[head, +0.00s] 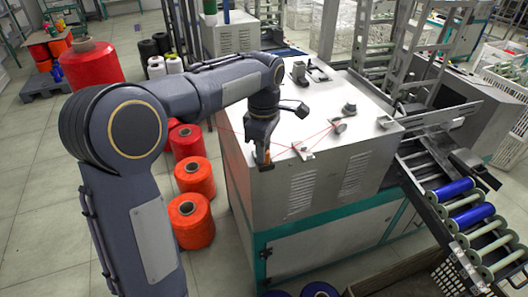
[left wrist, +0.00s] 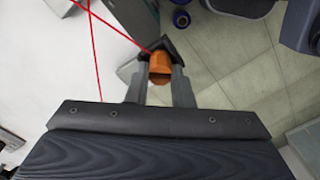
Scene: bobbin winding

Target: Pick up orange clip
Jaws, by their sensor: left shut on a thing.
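My left gripper (head: 263,160) is at the front left edge of the white machine top (head: 300,119) in the head view. In the left wrist view my left gripper (left wrist: 160,70) is shut on the orange clip (left wrist: 159,66), which sits between its two fingers. Only a small orange part of the clip (head: 268,157) shows in the head view. A red thread (left wrist: 92,45) runs close by the fingertips in the left wrist view. My right gripper is in neither view.
Several orange and red thread cones (head: 191,180) stand on the floor left of the machine. Small fittings (head: 338,125) sit on the machine top. A conveyor with blue and pale green bobbins (head: 473,216) lies to the right. A crate (head: 408,276) is at the bottom.

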